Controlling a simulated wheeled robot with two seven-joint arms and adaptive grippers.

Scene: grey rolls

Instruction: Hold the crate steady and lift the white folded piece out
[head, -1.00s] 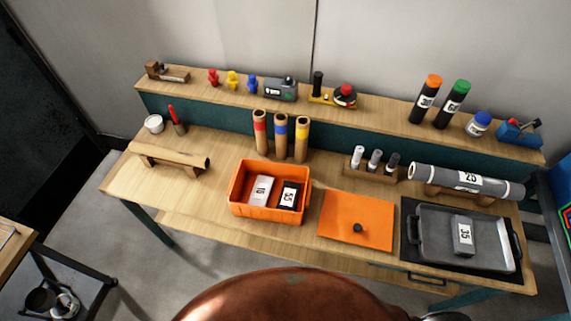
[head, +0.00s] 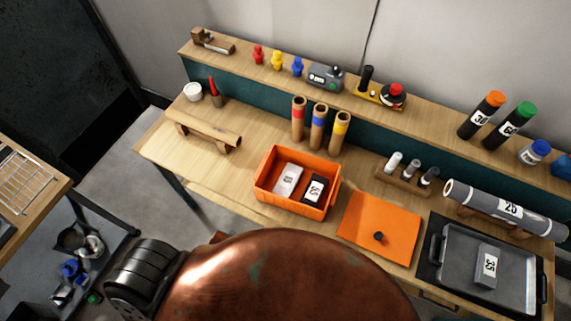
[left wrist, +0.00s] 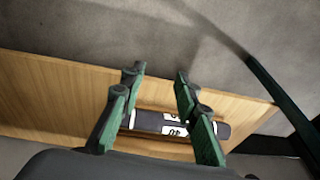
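The orange crate (head: 298,203) stands on the workbench in the head view. Inside it lie a white folded piece (head: 289,180) with a label, on the left, and a black labelled piece (head: 314,188) beside it, on the right. The two look close together; whether they touch I cannot tell. My left gripper (left wrist: 158,110) shows in the left wrist view with its green-padded fingers apart. A dark roll with a white label shows beyond the fingers over a wooden surface, and nothing appears clamped. Neither gripper shows in the head view.
An orange lid (head: 378,228) with a black knob lies right of the crate, then a grey tray (head: 512,262) holding a piece labelled 35. Three cardboard tubes (head: 319,127) stand behind the crate. A wooden roll stand (head: 204,130) is left.

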